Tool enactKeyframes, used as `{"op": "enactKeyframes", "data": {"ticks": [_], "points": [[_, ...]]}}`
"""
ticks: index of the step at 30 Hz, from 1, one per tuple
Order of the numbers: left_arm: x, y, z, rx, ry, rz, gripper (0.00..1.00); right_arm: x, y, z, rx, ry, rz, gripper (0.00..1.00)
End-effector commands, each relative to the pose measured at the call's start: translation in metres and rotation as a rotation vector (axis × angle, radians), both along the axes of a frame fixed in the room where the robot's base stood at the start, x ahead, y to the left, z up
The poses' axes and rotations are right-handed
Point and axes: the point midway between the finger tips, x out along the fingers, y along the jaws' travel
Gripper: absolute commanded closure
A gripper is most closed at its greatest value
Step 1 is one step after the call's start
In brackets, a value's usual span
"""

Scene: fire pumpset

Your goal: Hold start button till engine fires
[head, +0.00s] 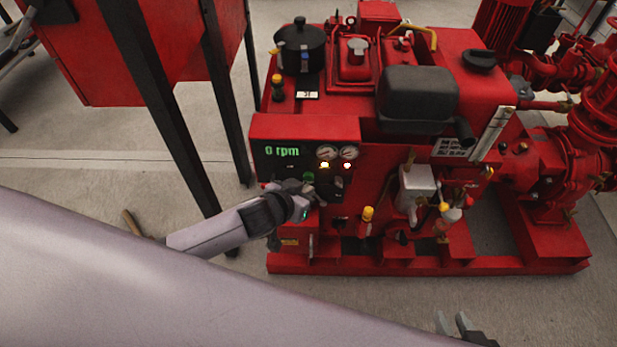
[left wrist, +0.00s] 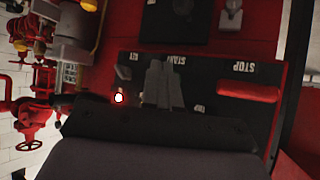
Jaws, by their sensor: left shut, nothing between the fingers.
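The red engine's black control panel (head: 290,160) shows "0 rpm" in green digits. A small green round part (head: 308,177) sits on it just above my left gripper (head: 308,190), whose fingers are at the panel. In the left wrist view my left gripper's fingers (left wrist: 163,85) are shut together and empty, over the spot below the "START" label (left wrist: 174,60). The start button is hidden behind them, and I cannot tell whether they touch it. A red part (left wrist: 248,90) lies below the "STOP" label (left wrist: 243,68). My right gripper (head: 456,325) is at the bottom edge, fingers apart.
Two gauges (head: 338,152) with lit yellow and red lamps below sit right of the display. Dark posts (head: 165,100) under a red tank (head: 150,55) stand close left of the panel. Red pump piping (head: 590,140) is at right. Grey floor (head: 560,285) is clear in front.

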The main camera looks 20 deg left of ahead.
Motion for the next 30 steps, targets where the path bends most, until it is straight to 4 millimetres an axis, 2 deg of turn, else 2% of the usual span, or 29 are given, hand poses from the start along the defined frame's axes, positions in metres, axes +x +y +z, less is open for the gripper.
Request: {"op": "enactKeyframes", "data": {"ticks": [30], "points": [[0.0084,0.0025,0.0001,0.000,0.000,0.000,1.00,-0.0003,0.0012,0.0017,0.003,0.001,0.000,0.67]]}}
